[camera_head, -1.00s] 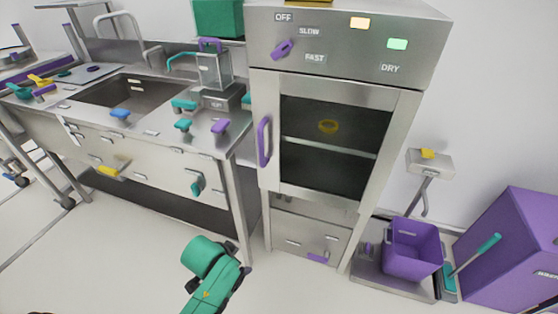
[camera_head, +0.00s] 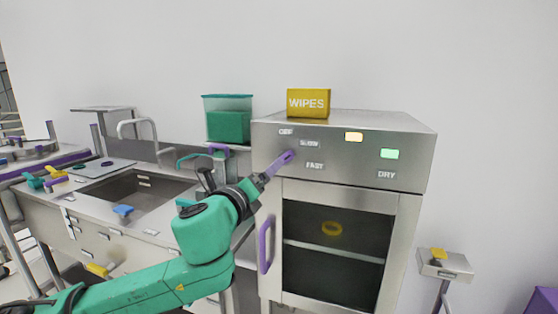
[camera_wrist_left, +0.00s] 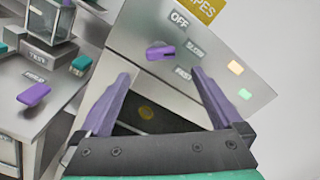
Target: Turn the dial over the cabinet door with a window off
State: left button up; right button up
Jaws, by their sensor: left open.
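The purple dial (camera_head: 287,156) is on the metal front panel (camera_head: 350,155) over the cabinet door with a dark window (camera_head: 333,240). OFF, SLOW and FAST labels surround it. In the left wrist view the dial (camera_wrist_left: 162,51) lies slanted, its right end toward SLOW. My left gripper (camera_head: 268,173) has purple fingers and overlaps the dial in the head view. In the left wrist view, my left gripper (camera_wrist_left: 165,78) is open and empty, with the dial ahead between its fingertip directions. Contact cannot be told from these views. My right gripper is not in view.
A yellow WIPES box (camera_head: 308,102) sits on the cabinet. An orange light (camera_head: 354,137) and a green DRY light (camera_head: 390,154) are right of the dial. A purple door handle (camera_head: 265,245) is below. A counter with a sink (camera_head: 140,188) stands left.

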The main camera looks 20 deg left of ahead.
aim_at(285, 159)
pick_arm(q)
jog(key=w+p, duration=0.2)
jog(key=w, duration=0.9)
jog(key=shift+w+d, duration=0.3)
jog(key=shift+d, duration=0.1)
jog(key=c, duration=1.2)
